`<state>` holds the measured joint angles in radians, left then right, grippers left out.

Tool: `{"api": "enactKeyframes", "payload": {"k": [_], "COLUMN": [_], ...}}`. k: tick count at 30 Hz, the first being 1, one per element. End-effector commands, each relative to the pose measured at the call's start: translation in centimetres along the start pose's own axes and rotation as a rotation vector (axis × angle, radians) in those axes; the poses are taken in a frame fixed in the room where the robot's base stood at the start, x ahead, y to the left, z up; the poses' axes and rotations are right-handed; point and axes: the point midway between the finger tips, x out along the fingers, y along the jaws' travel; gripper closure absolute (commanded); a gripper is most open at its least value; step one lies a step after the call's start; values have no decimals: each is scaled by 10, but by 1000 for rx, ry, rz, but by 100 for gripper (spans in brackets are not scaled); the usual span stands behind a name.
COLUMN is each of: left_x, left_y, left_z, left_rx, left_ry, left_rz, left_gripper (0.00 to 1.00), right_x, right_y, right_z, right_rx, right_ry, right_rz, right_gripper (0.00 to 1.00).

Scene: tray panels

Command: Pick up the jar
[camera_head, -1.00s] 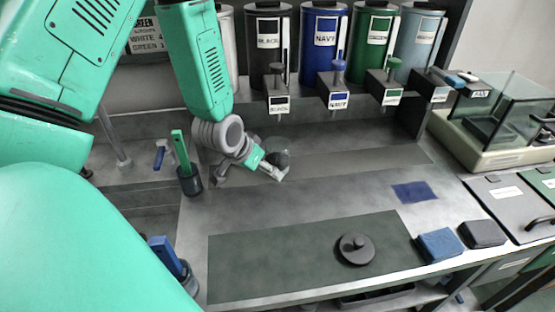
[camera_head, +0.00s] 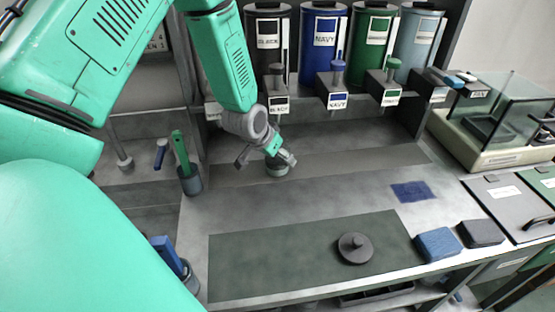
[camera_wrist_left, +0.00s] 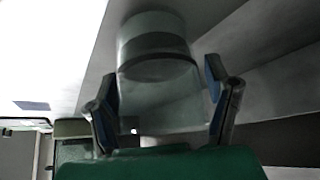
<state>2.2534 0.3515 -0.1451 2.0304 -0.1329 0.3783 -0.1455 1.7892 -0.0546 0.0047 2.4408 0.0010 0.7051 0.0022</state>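The jar (camera_head: 277,170) is a clear glass cylinder with dark contents, standing on the grey bench below the dispensers. In the head view my left gripper (camera_head: 280,155) is over it and hides its upper part. In the left wrist view the jar (camera_wrist_left: 160,85) lies between the two fingers of my left gripper (camera_wrist_left: 165,105). The fingers are spread, one on each side, with a small gap showing at least on the left. My right gripper is not in view.
A black knobbed disc (camera_head: 355,247) lies on the dark green mat (camera_head: 260,265). A cup with a green-handled tool (camera_head: 191,180) stands left of the gripper. Labelled dispensers (camera_head: 325,45) line the back. Blue and dark blocks (camera_head: 438,243) sit at the front right.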

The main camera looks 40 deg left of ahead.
Motion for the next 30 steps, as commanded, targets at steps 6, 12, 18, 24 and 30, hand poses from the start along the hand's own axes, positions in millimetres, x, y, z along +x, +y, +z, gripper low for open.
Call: {"api": "enactKeyframes", "payload": {"k": [6,12,18,24,30], "left_x": [0,0,-1,-3,-4], "left_y": [0,0,0,2,4], "left_z": [0,-1,-2,-6,-8], "left_rx": [0,0,1,1,2], "left_ry": [0,3,2,3,3], "left_rz": [0,0,0,1,2], "left_gripper": [85,89,89,89,89], "right_x": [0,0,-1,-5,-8], "right_y": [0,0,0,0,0], "right_z": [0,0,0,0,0], "right_rx": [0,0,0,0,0], "right_ry": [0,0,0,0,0], "right_rz": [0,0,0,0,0], "right_gripper": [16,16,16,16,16]}}
